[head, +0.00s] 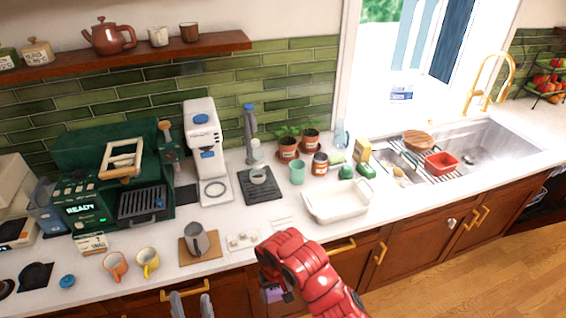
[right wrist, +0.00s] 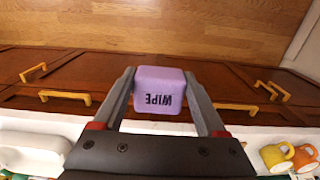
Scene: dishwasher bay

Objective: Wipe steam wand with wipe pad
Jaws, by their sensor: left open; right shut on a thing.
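The purple wipe pad (right wrist: 159,88), marked WIPE, is between the fingers of my right gripper (right wrist: 160,85), which is shut on it. In the head view the pad (head: 272,293) shows small beneath my red right arm, in front of the counter's front edge. My left gripper (head: 191,298) shows at the bottom of the head view as two grey fingers, apart and empty. The green coffee machine (head: 115,170) stands at the left on the counter with a lit READY display. I cannot clearly make out its steam wand.
A metal pitcher (head: 196,240) stands on a brown mat before the machine, with orange (head: 115,266) and yellow (head: 148,262) mugs left of it. A white machine (head: 203,140) stands right of the green one. A white tray (head: 337,203) and sink (head: 480,150) lie further right.

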